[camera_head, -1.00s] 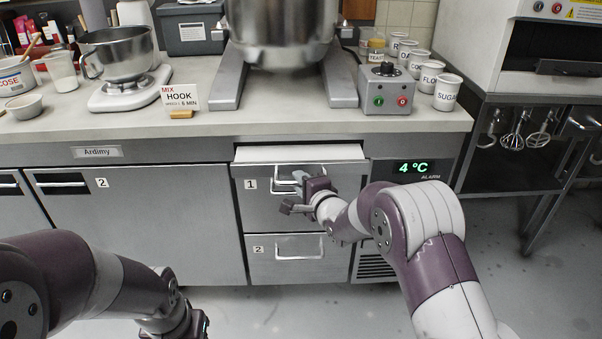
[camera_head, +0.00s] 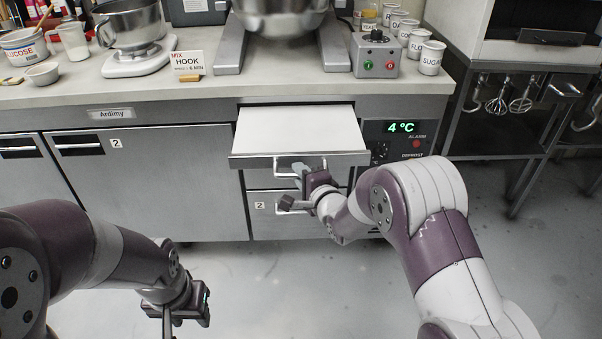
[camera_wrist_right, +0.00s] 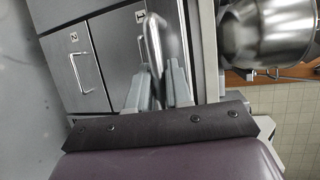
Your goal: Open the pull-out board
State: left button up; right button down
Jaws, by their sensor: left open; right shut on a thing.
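The pull-out board (camera_head: 298,130) is a white slab with a grey metal front, under the worktop in the head view. It sticks partly out, above the drawers. Its bar handle (camera_head: 284,173) is on the front edge. My right gripper (camera_head: 300,177) is shut on this handle. In the right wrist view the handle (camera_wrist_right: 153,42) runs between the two grey fingers of my right gripper (camera_wrist_right: 153,85). My left gripper (camera_head: 180,312) is open and empty, low in front of the counter, away from the board.
A numbered drawer (camera_head: 268,219) lies below the board, and cupboard doors (camera_head: 185,185) are to its left. The temperature panel (camera_head: 402,128) is to its right. The worktop (camera_head: 210,93) bears a mixer (camera_head: 281,15), a scale and several tubs. The floor in front is clear.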

jog(key=c, duration=1.1)
grip_release()
jog(key=p+v, duration=0.2)
jog(key=v, duration=1)
jog(key=shift+s+d+r, duration=0.1)
jog(key=shift+s, duration=0.2)
